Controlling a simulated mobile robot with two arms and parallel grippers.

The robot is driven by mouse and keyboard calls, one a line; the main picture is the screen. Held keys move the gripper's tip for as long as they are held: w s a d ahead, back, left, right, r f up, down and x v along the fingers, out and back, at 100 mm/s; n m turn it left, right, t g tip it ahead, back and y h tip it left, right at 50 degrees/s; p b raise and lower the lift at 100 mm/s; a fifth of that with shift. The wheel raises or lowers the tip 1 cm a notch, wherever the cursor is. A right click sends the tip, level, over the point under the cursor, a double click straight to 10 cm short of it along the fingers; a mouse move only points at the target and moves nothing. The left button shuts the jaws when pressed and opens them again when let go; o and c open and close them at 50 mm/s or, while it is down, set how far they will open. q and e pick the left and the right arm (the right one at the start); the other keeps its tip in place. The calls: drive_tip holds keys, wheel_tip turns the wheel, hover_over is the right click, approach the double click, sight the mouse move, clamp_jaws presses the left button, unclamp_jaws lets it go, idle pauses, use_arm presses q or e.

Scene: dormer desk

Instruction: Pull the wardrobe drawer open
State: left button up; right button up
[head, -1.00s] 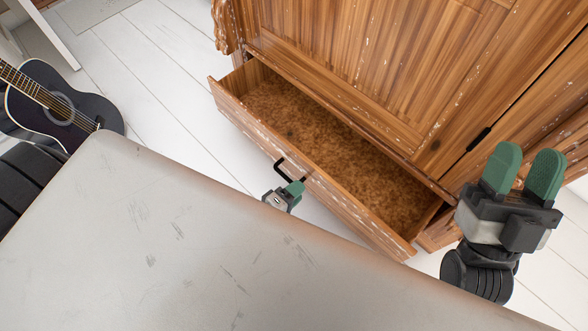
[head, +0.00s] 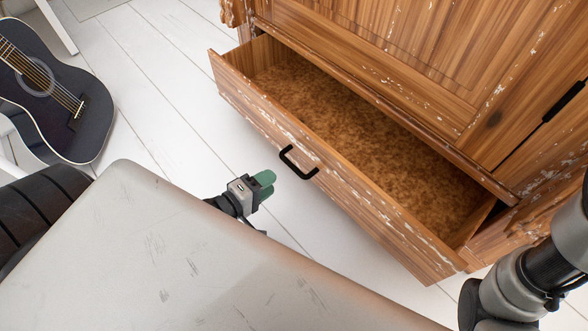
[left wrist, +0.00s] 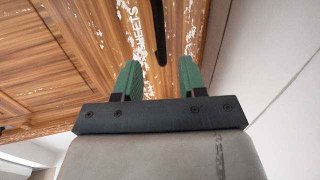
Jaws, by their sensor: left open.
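The wooden wardrobe drawer (head: 330,190) is pulled out, its brown inside showing. Its black bar handle (head: 298,162) is on the scuffed front. My left gripper (head: 267,184) is just left of the handle, apart from it and empty. In the left wrist view, its two green fingers (left wrist: 158,78) are spread open, pointing at worn wood, with a black bar, apparently the handle, (left wrist: 159,30) beyond the gap. My right arm shows at the right edge in the head view; its fingers are out of view.
The wardrobe (head: 400,60) stands behind the drawer, with another black handle (head: 565,101) at right. A dark guitar (head: 50,90) is at the left. White plank floor (head: 160,110) lies clear between the guitar and the drawer.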

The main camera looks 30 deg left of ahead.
sight(294, 166)
use_arm(q)
drive_tip(key=b+x, duration=0.5)
drive_tip(key=x, duration=0.3)
drive_tip(key=shift+w+d+f, duration=0.1)
drive_tip(key=shift+w+f, duration=0.15)
drive_tip(key=shift+w, duration=0.05)
drive_tip(key=shift+w+d, duration=0.1)
drive_tip(key=shift+w, duration=0.3)
drive_tip(key=shift+r, duration=0.1)
drive_tip(key=shift+c, duration=0.2)
clamp_jaws()
drive_tip(key=shift+s, duration=0.1)
